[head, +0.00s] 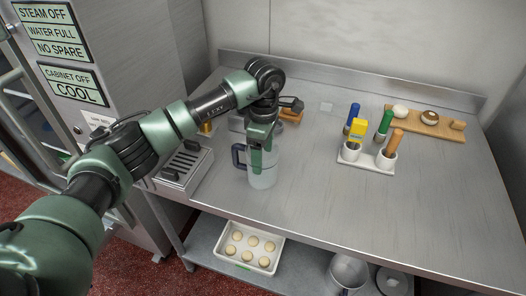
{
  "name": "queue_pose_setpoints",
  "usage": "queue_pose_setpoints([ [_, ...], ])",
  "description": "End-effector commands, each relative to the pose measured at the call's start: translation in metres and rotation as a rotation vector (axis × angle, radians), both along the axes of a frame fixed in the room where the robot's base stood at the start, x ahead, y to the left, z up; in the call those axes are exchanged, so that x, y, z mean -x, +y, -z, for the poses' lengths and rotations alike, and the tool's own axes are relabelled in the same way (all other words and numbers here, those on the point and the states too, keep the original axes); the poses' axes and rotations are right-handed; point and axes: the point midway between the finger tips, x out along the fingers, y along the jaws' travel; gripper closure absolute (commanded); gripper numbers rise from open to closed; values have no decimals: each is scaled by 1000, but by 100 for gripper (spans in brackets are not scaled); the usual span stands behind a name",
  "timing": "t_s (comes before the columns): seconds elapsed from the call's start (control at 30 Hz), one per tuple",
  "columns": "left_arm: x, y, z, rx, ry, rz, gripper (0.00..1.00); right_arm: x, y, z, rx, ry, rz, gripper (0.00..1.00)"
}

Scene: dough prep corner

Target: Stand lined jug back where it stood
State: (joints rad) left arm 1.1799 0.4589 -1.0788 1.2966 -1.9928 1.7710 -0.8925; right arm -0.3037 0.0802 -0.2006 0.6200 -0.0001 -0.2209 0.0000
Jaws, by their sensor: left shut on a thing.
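The clear jug (262,177) with a dark blue handle (239,156) is upright over the front left part of the steel counter (330,195). My left gripper (262,145) comes down on it from above and is shut on it. The gripper's fingers and wrist hide the jug's top, and I cannot make out its lines. I cannot tell whether its base touches the counter. My right gripper is not in view.
A slotted metal tray (183,168) is left of the jug. A white holder (367,163) with cups and coloured-handled tools stands to the right. A wooden board (398,116) lies behind it.

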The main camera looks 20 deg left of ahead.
Motion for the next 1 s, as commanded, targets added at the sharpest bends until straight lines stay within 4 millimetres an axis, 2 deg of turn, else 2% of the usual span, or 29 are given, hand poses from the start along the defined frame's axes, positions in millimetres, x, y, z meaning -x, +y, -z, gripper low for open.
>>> queue_pose_setpoints([
  [0.2, -1, 0, 2, 1, -3, 1, 93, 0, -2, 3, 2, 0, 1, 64],
  [0.23, 0, 0, 3, 0, -1, 1, 25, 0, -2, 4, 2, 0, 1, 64],
  [0.3, 0, 0, 2, 0, -1, 0, 6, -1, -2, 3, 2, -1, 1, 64],
  [0.73, -1, 0, -5, 1, -3, 0, 6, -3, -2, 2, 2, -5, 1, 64],
  [0.87, -2, 0, -25, 1, -7, 1, 6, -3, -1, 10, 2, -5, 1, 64],
  [1.0, -3, -1, -57, 0, -8, 0, 6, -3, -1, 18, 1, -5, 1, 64],
])
